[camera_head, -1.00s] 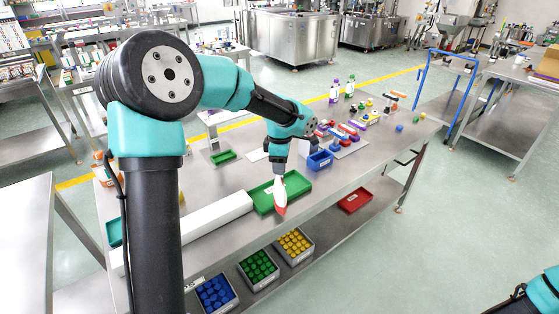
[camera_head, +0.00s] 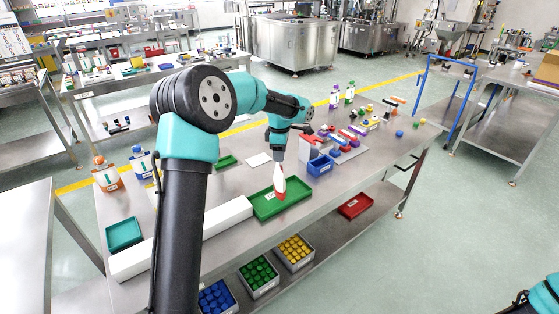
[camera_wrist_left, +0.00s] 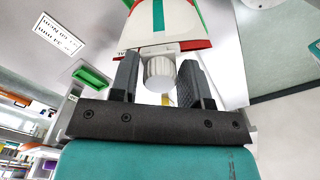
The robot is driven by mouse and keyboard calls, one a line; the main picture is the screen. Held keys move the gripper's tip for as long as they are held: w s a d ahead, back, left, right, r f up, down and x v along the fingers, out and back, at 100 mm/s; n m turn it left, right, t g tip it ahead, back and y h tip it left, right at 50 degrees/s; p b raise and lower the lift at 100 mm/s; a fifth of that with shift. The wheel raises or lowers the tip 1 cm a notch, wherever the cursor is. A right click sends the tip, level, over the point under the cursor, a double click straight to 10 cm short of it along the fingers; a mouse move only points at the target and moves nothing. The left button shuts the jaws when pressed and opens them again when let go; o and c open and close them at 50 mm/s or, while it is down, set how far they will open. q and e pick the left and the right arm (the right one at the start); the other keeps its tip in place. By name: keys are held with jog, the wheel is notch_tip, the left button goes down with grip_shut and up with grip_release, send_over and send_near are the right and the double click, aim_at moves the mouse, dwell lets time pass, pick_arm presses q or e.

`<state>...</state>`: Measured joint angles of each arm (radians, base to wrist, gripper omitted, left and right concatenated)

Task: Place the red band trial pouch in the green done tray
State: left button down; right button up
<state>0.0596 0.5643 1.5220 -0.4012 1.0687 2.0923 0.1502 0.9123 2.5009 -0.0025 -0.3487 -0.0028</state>
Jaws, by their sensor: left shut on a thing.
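The white trial pouch with a red band (camera_head: 280,184) hangs upright from my left gripper (camera_head: 279,160), over the green tray (camera_head: 296,203) on the table. In the left wrist view my left gripper (camera_wrist_left: 160,85) is shut on the pouch's ribbed white spout, and the pouch (camera_wrist_left: 195,30) extends beyond the fingers with red and green marks. I cannot tell whether the pouch's lower end touches the tray floor. My right gripper is out of view; only a bit of my right arm shows at the lower right corner.
A long white block (camera_head: 215,219) lies left of the tray. A blue bin (camera_head: 320,166) stands to its right. A teal tray (camera_head: 124,234) sits at the table's left. A red tray (camera_head: 355,205) and boxes of yellow (camera_head: 294,251) and green caps are on the lower shelf.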

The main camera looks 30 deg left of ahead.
pick_arm(q)
jog(key=shift+w+a+f, duration=0.15)
jog(key=shift+w+f, duration=0.05)
jog(key=shift+f, duration=1.75)
jog(key=c, duration=0.6)
grip_release()
notch_tip(320, 180, up, 12)
jog(key=shift+r, duration=0.15)
